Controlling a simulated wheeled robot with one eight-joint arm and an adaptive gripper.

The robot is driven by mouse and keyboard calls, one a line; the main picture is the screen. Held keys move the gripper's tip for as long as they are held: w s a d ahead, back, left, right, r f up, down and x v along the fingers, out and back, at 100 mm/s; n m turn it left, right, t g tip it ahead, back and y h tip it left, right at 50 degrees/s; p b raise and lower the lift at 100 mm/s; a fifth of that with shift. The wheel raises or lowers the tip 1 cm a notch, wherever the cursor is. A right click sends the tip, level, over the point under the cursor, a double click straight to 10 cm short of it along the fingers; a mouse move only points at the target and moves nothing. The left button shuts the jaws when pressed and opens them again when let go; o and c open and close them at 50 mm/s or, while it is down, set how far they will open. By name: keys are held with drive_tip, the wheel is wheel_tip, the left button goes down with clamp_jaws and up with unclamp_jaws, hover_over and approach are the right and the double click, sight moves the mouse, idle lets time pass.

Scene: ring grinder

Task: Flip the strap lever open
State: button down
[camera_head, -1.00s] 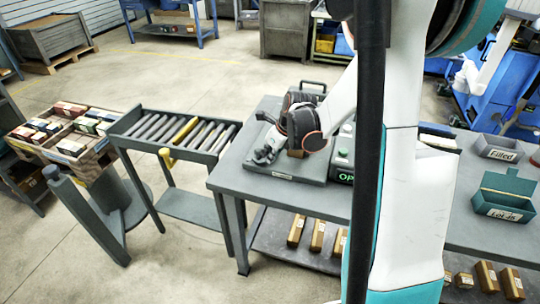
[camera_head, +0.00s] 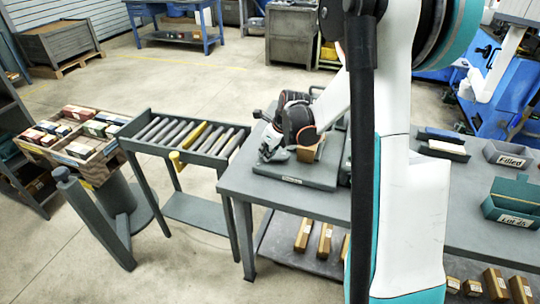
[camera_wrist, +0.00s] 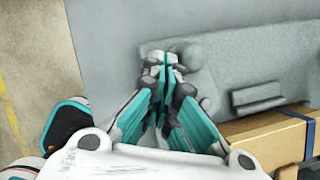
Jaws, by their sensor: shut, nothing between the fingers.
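My gripper (camera_wrist: 163,70) is shut and empty, with its teal fingers together, over the grey plate of the bench fixture. In the head view my gripper (camera_head: 271,153) is low at the left part of that fixture (camera_head: 320,176), and my wrist hides much of it. A rounded grey knob-like part (camera_wrist: 192,52) lies just right of the fingertips in the wrist view; I cannot tell whether they touch or whether it is the strap lever. A tan box (camera_wrist: 262,142) with a blue strap (camera_wrist: 309,135) lies to the right, and the box also shows in the head view (camera_head: 309,152).
A raised grey block (camera_wrist: 258,96) stands beside the box on the plate. A roller conveyor (camera_head: 190,135) stands left of the bench. Bins marked "Filled" (camera_head: 509,157) and "Lot 25" (camera_head: 513,203) are at the right.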

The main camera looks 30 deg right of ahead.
drive_tip(key=shift+w, duration=0.75)
idle(0.8)
